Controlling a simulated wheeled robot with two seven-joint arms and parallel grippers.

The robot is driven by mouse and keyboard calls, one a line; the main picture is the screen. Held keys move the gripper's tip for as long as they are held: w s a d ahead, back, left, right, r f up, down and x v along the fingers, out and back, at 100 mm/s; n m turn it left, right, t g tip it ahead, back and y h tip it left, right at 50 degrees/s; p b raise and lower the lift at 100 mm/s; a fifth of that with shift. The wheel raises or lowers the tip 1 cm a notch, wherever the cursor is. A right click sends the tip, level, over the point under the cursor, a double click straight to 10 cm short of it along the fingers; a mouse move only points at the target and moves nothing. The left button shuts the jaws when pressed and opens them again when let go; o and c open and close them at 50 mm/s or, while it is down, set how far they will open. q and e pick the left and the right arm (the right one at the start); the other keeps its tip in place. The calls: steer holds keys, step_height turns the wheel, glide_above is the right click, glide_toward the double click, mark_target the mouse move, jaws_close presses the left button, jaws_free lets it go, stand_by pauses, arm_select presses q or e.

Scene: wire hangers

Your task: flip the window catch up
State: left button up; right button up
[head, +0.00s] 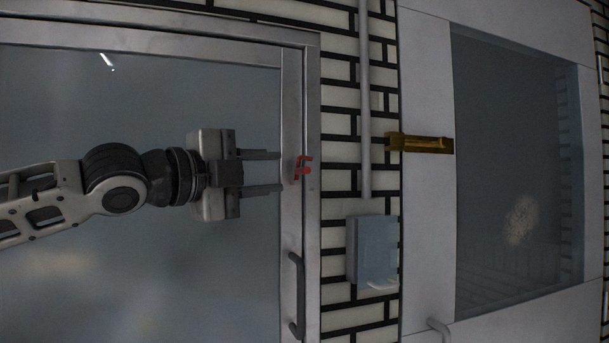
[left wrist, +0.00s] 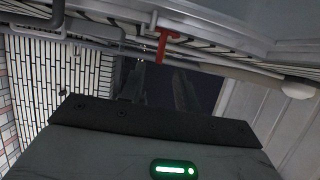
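The window catch (head: 303,168) is a small red piece on the metal frame of the window, in the middle of the head view. In the left wrist view the red catch (left wrist: 163,40) shows near the top, just beyond the fingers. My left gripper (head: 281,172) is open and empty, its two fingers pointing right at the catch. The fingertips lie just left of the catch in the head view, and the catch is not between them. Whether they touch the frame cannot be told. In the left wrist view the fingers (left wrist: 160,85) look dark and spread apart. My right gripper is not in view.
A grey handle (head: 296,295) sits on the window frame (head: 313,225) below the catch. A light blue box (head: 373,250), a vertical pipe (head: 365,110) and a brass fitting (head: 420,143) are to the right, by a white door (head: 426,80). Brick wall fills the gap.

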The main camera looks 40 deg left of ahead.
mark_target(302, 171)
arm_select(q)
steer(key=w, duration=0.4)
steer(key=w+p, duration=0.1)
steer(key=w, duration=0.1)
steer(key=shift+d+r, duration=0.2)
steer(key=shift+d, duration=0.05)
steer(key=shift+w, duration=0.35)
steer(key=shift+w+p, duration=0.35)
steer(key=shift+w, duration=0.25)
jaws_close()
